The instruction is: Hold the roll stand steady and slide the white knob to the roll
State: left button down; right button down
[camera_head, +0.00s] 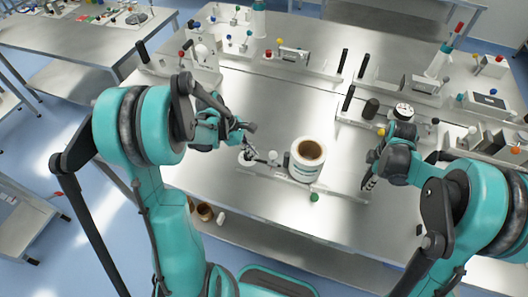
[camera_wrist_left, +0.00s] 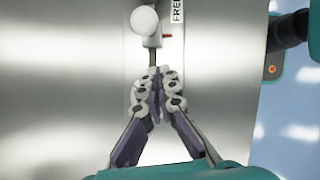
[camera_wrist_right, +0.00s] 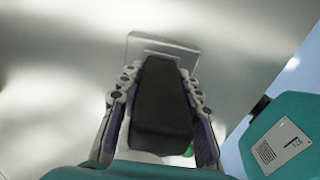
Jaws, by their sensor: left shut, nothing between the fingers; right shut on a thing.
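The roll stand (camera_head: 340,192) lies along the front part of the steel table, with a white roll (camera_head: 307,160) with a brown core upright on it. The white knob (camera_head: 272,155) is just left of the roll, with a gap between; it also shows in the left wrist view (camera_wrist_left: 144,20) on a small block with a red tip. My left gripper (camera_head: 250,153) is shut and empty, its fingertips (camera_wrist_left: 158,72) close behind that block. My right gripper (camera_head: 369,182) is shut on a black handle (camera_wrist_right: 160,95) at the stand's right end, above a pale end plate (camera_wrist_right: 190,50).
A green knob (camera_head: 314,197) is at the stand's front. Similar stands with black posts and coloured knobs line the table's back and right side. A black-topped white device (camera_head: 403,111) is behind my right gripper. Bare steel lies between the roll and the back row.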

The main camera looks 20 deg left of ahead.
pick_arm(q)
jog(key=v, duration=1)
jog(key=shift+a, duration=0.25)
pick_arm(e)
jog(key=shift+s+f, duration=0.1)
jog(key=shift+f, duration=0.05)
pick_arm(q)
jog(key=shift+w, duration=0.1)
pick_arm(e)
jog(key=shift+w+r, duration=0.2)
jog(key=shift+r, duration=0.15)
jog(key=c, duration=1)
grip_release()
notch_tip(320, 180, up, 12)
jog(key=shift+r, duration=0.1)
pick_arm(q)
jog(key=shift+d, duration=0.1)
